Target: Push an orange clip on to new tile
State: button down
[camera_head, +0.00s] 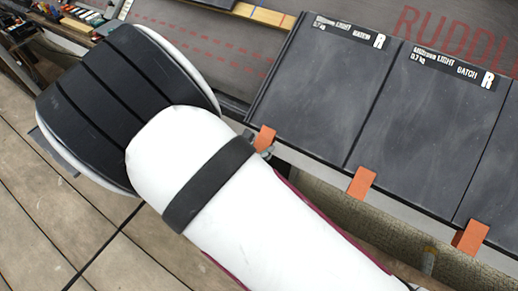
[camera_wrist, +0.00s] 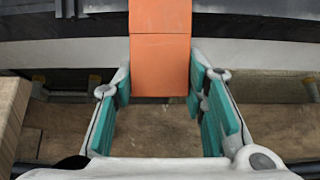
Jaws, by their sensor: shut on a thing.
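In the wrist view an orange clip (camera_wrist: 160,62) stands between the two teal-padded fingers of my gripper (camera_wrist: 160,84), which is shut on it. The clip's far part reaches over a dark slate edge (camera_wrist: 240,22). In the head view an orange clip (camera_head: 265,138) sits at the lower left corner of the leftmost dark tile (camera_head: 315,95), beside my arm. My arm hides most of the gripper there. Whether the clip is fully seated on the tile cannot be told.
More orange clips (camera_head: 361,182) (camera_head: 470,236) sit along the lower edge of the neighbouring tiles (camera_head: 430,125). A wooden batten (camera_head: 262,14) lies above the tiles. Tools and small parts (camera_head: 88,14) lie at the upper left. Wooden planks (camera_head: 50,215) lie below my arm.

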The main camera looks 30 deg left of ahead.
jog(key=shift+w+r, duration=0.45)
jog(key=shift+w, duration=0.2)
dwell(0.8)
jog(key=c, duration=0.9)
grip_release()
jog(key=shift+s, duration=0.1)
jog(key=s+r+p, duration=0.1)
jog(key=r, duration=0.1)
jog(key=s+r+p, duration=0.1)
jog(key=r+p, duration=0.1)
jog(key=s+r+p, duration=0.1)
jog(key=shift+s+a+r+p, duration=0.1)
jog(key=shift+s+r+p, duration=0.2)
jog(key=shift+r+p, duration=0.1)
